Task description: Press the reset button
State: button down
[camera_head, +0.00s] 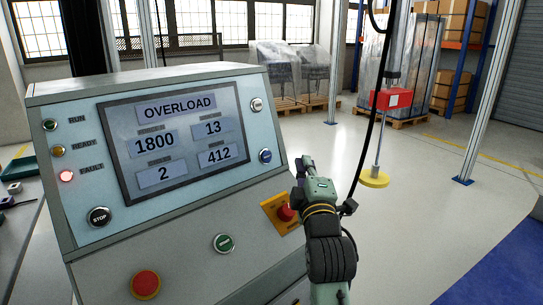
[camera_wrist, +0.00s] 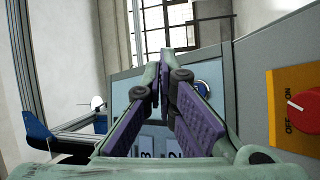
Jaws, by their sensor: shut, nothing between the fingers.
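The console (camera_head: 60,115) has a sloped panel with a screen reading OVERLOAD. A blue button (camera_head: 265,155) sits right of the screen, with a white button (camera_head: 257,104) above it. I cannot read a reset label on either. My gripper (camera_head: 304,166) is shut and empty, just right of the blue button in the head view and apart from it in the picture. In the wrist view the shut fingers (camera_wrist: 162,82) point towards the panel, and a blue button (camera_wrist: 203,88) shows partly behind the right finger. The gap to the panel is hard to judge.
A black STOP button (camera_head: 98,216), a green button (camera_head: 224,243) and a red mushroom button (camera_head: 145,284) are on the console. A red rotary switch (camera_head: 286,213) on an orange plate lies close to my arm. A black cable hangs right of my gripper.

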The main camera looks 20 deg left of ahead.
aim_at(267, 157)
jog(key=shift+a, duration=0.15)
jog(key=shift+w+a+f+b, duration=0.15)
jog(key=shift+w+a+f, duration=0.35)
jog(key=shift+a, duration=0.75)
jog(key=shift+w+a+f+b, duration=0.1)
jog(key=shift+w+a+f, duration=0.15)
jog(key=shift+w+a, duration=0.75)
jog(key=shift+w+a+f+b, duration=0.15)
jog(key=shift+w+a+f, duration=0.2)
jog(key=shift+a, duration=1.15)
jog(key=shift+a, duration=0.1)
jog(key=shift+w+a, duration=0.15)
jog(key=shift+a, duration=0.1)
jog(key=shift+w+a+f, duration=0.15)
jog(key=shift+w+a, duration=0.05)
jog(key=shift+a, duration=0.15)
jog(key=shift+s+d, duration=0.4)
jog(key=shift+d, duration=0.3)
jog(key=shift+d+r, duration=0.1)
jog(key=shift+r, duration=0.1)
